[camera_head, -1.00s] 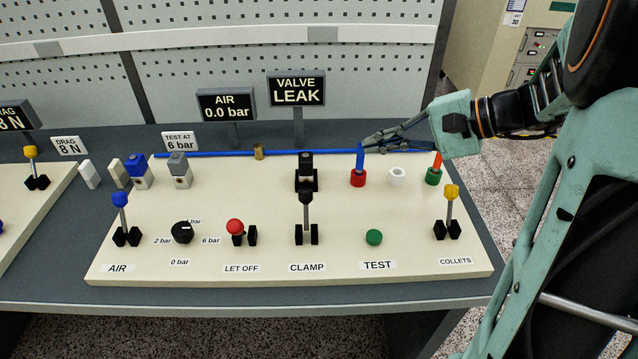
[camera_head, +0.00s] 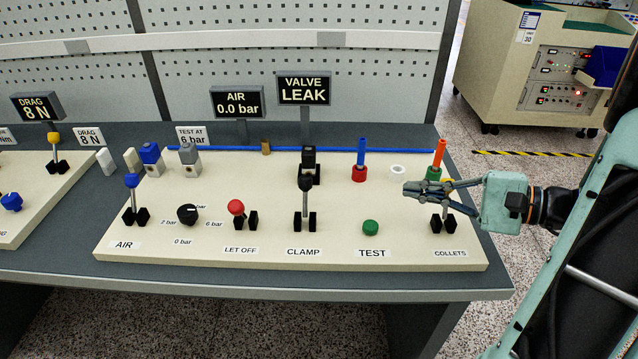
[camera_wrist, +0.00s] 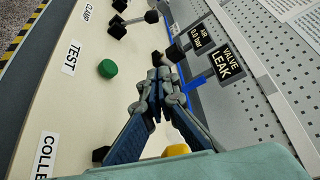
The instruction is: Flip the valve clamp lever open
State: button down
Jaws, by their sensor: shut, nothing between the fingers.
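The clamp lever (camera_head: 305,201) stands roughly upright on black brackets above the CLAMP label (camera_head: 303,252). It has a grey shaft and a black knob. Behind it is the black clamp block (camera_head: 309,165). My gripper (camera_head: 407,188) is shut and empty, to the right of the lever and clearly apart from it. It partly hides the yellow-knobbed collets lever (camera_head: 447,205). In the wrist view, my gripper's fingertips (camera_wrist: 157,80) meet, and the clamp lever (camera_wrist: 135,21) lies ahead near the top edge.
The green TEST button (camera_head: 370,228) sits between my gripper and the clamp lever, lower on the panel. A blue rod in a red socket (camera_head: 359,174), a white ring (camera_head: 398,171) and an orange rod (camera_head: 440,153) stand behind. The VALVE sign (camera_head: 303,89) reads LEAK.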

aim_at(305, 183)
jog(key=x, duration=1.9)
jog(key=shift+s+a+f, duration=0.1)
jog(key=shift+a, duration=0.5)
jog(key=shift+s+a+r, duration=0.1)
jog(key=shift+s+r, duration=0.2)
jog(key=shift+s, duration=0.15)
jog(key=shift+s+r, duration=0.3)
jog(key=shift+s, duration=0.2)
jog(key=shift+s+a+r, duration=0.15)
jog(key=shift+s+r, duration=0.05)
jog(key=shift+s, duration=0.35)
jog(key=shift+b, duration=0.75)
